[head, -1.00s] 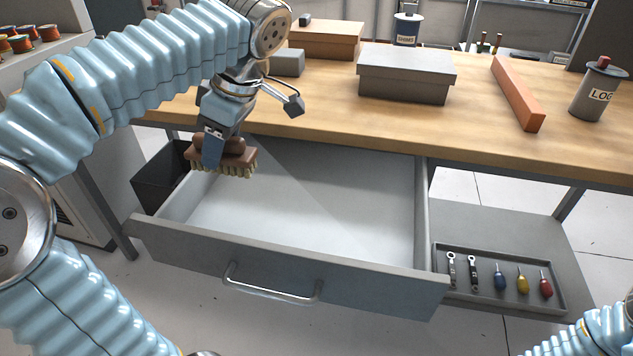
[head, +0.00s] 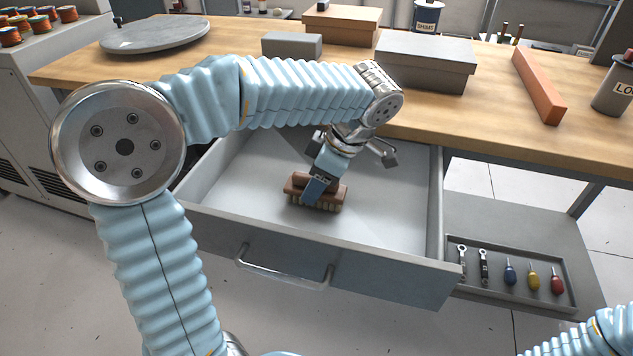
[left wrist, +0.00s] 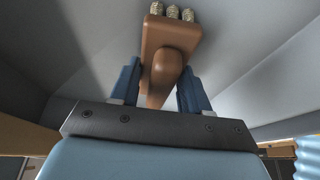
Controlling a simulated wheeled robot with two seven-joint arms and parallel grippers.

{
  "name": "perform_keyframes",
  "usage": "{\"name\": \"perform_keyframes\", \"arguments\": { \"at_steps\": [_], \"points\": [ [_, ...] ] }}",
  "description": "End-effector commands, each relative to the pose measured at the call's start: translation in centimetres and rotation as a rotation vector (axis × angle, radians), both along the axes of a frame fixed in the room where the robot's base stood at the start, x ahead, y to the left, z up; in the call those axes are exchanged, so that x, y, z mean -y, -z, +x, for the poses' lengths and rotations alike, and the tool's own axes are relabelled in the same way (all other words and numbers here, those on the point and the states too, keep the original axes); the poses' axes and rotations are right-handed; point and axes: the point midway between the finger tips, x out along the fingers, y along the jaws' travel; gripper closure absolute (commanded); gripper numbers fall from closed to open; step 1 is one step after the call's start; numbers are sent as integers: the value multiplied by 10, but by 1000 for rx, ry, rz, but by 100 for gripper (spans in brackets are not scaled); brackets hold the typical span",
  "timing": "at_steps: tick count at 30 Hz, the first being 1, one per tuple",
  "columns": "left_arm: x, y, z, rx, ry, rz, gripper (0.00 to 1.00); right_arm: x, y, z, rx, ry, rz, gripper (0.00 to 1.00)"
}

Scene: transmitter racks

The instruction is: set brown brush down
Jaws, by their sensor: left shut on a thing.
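The brown brush (head: 328,194) has a brown wooden body with pale bristles pointing down. My left gripper (head: 314,188) is shut on it, inside the open grey drawer (head: 390,205), near its front wall. In the left wrist view the brush (left wrist: 165,55) sits between the two blue fingers of the gripper (left wrist: 160,85), with bristle tufts at the far end. I cannot tell whether the bristles touch the drawer floor. My right gripper is out of view; only part of my right arm shows at the lower right.
The drawer is otherwise empty where visible, with free floor on its right. The wooden worktop (head: 440,115) overhangs its back. A grey box (head: 425,65) and an orange bar (head: 538,88) lie on top. A tool tray (head: 515,275) sits on the lower shelf at the right.

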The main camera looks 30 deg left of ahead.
Motion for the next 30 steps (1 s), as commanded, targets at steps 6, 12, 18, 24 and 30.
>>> {"name": "perform_keyframes", "arguments": {
  "at_steps": [6, 12, 18, 24, 30],
  "points": [
    [0, 1, 0, -1, 0, -1, 48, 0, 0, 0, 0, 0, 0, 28],
    [0, 0, 0, -1, 0, 0, 28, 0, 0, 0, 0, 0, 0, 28],
    [0, 0, 0, -1, 0, 0, 28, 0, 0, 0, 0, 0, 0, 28],
    [8, -22, 3, 2, 1, -1, 28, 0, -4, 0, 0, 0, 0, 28],
    [26, -66, 8, 2, 1, -2, 28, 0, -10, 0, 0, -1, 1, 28]
  ]
}}
